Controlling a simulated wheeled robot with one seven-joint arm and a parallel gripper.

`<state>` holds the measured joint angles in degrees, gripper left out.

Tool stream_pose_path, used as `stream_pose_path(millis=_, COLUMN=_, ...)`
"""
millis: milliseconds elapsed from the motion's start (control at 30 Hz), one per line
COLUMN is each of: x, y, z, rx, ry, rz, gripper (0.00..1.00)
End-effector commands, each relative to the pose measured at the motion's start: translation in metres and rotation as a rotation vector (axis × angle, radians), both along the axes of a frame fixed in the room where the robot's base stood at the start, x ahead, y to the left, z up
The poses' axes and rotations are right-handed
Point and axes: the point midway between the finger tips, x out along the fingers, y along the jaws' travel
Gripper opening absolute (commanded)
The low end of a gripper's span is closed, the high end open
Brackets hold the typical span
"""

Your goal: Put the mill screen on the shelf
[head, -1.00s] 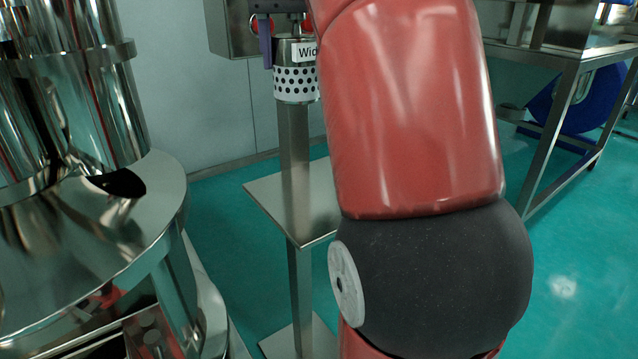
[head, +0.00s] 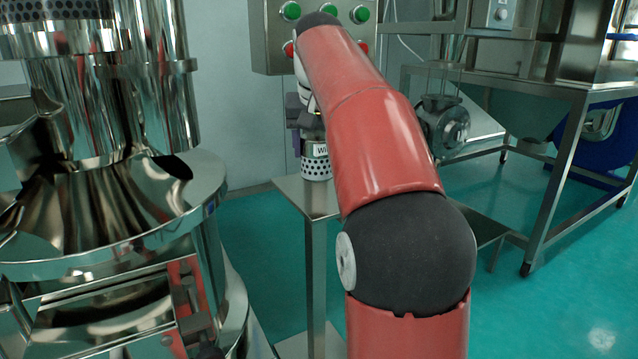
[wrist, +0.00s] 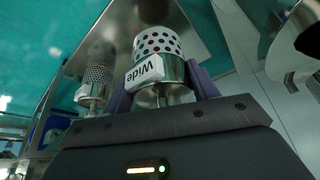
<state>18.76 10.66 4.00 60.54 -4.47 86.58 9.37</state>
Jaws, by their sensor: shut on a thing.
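The mill screen (head: 316,166) is a steel cylinder with round holes and a white "Wide" label, its perforated end down. My gripper (head: 303,122) is shut on its upper metal part; the arm partly hides this. In the wrist view the purple fingers (wrist: 162,92) sit on both sides of the screen (wrist: 158,45). The steel shelf (head: 308,196) is a flat plate on a post. The screen's lower end appears at or just above the shelf's far left part; I cannot tell whether it touches. My arm hides much of the shelf.
A finer mesh screen (wrist: 98,78) with its own label appears beside the held one in the wrist view. A control box (head: 272,30) with green and red buttons hangs behind. A large shiny machine (head: 100,180) stands left, a steel frame table (head: 560,150) right.

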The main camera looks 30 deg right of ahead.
Motion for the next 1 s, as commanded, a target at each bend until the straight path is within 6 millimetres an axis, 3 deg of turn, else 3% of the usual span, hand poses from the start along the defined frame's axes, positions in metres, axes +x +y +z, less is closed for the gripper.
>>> stream_pose_path(millis=267, x=0.000, y=0.000, z=-0.014, rx=-0.001, ry=-0.003, rz=-0.001, gripper=0.25)
stream_pose_path(millis=567, x=0.001, y=-0.001, z=-0.051, rx=-0.001, ry=-0.004, rz=-0.002, gripper=0.25)
stream_pose_path(millis=1000, x=0.001, y=-0.001, z=-0.053, rx=-0.001, ry=-0.003, rz=-0.002, gripper=0.25)
